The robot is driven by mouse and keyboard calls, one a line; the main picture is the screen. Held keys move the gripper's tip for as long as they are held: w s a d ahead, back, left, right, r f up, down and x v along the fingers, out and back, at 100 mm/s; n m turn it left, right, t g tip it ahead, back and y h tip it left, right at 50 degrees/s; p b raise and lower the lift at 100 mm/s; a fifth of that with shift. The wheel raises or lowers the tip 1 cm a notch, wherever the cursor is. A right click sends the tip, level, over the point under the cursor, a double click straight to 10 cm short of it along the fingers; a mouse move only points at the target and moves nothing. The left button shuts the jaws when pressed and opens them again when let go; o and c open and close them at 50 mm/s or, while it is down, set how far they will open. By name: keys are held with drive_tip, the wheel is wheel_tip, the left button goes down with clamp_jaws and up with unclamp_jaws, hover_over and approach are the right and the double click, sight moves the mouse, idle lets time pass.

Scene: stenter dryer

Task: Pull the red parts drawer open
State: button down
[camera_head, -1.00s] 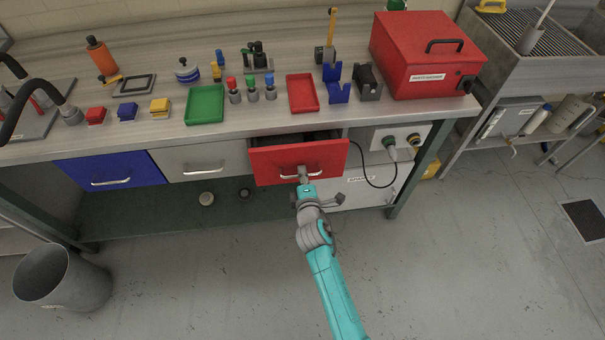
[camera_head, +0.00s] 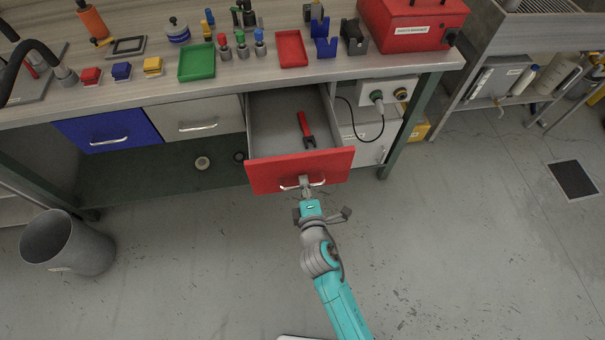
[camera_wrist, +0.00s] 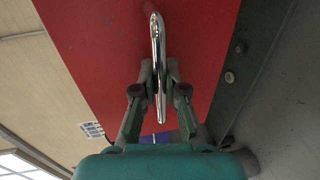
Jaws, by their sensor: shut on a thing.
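The red parts drawer (camera_head: 300,172) stands well out from under the workbench, with its grey inside showing. A red tool with a dark forked end (camera_head: 306,131) lies in it. The drawer's chrome handle (camera_head: 290,187) is on its front face. My gripper (camera_head: 305,188) is shut on this handle, with the arm reaching up from below. In the wrist view, the two fingers (camera_wrist: 159,82) close on either side of the shiny handle (camera_wrist: 156,40), in front of the red drawer front (camera_wrist: 100,45).
The blue drawer (camera_head: 108,130) and the grey drawer (camera_head: 195,118) to the left are shut. The bench's green leg (camera_head: 408,125) stands right of the red drawer. A grey bin (camera_head: 68,245) is at far left. The floor in front (camera_head: 470,240) is clear.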

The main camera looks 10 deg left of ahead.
drive_tip(key=shift+s+d, duration=0.1)
drive_tip(key=shift+s, duration=0.15)
drive_tip(key=c, duration=1.2)
unclamp_jaws()
drive_tip(key=v, duration=1.2)
